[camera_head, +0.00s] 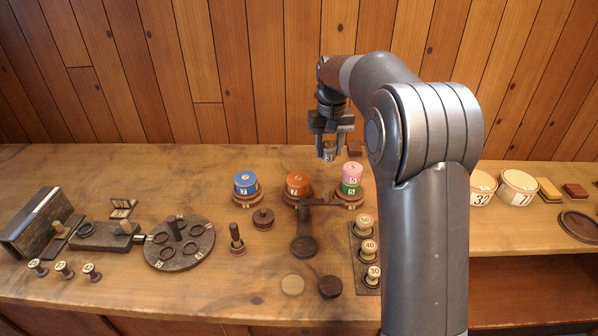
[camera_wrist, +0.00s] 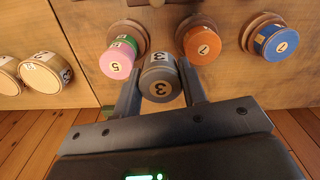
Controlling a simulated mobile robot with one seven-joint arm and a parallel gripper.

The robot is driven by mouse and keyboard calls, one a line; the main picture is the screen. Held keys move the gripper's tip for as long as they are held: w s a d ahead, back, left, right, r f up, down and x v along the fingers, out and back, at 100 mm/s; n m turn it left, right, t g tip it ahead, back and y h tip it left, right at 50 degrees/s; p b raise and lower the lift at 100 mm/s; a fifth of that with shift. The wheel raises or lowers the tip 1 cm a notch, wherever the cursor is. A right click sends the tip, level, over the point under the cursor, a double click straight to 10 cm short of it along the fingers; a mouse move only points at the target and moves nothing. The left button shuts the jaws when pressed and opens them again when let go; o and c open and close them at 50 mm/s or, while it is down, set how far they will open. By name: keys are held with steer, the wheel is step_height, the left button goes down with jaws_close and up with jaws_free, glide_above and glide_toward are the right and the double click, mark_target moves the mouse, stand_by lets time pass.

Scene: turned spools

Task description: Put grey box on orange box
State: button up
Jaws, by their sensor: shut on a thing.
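The grey box (camera_head: 328,154) is a short round drum marked 3. My gripper (camera_head: 330,138) is shut on it and holds it in the air, behind the stands in the head view. In the wrist view the grey box (camera_wrist: 160,82) sits between the two fingers of my gripper (camera_wrist: 161,75). The orange box (camera_head: 297,183) is a round drum marked 7 on a dark wooden stand. In the wrist view the orange box (camera_wrist: 202,44) is beside the grey box, up and to the right. Nothing rests on the orange box.
A blue drum (camera_head: 246,183) stands left of the orange box. A pink drum (camera_head: 352,171) sits on a green drum (camera_head: 351,187) to its right. Several spools, discs and a round dark tray (camera_head: 163,256) occupy the table. A plank wall (camera_head: 230,70) rises behind.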

glide_above(298, 179)
step_height(298, 179, down, 5)
steer(key=shift+f, duration=2.1)
steer(key=shift+f, duration=0.1)
steer(key=o, duration=0.9)
steer(key=shift+o, duration=0.2)
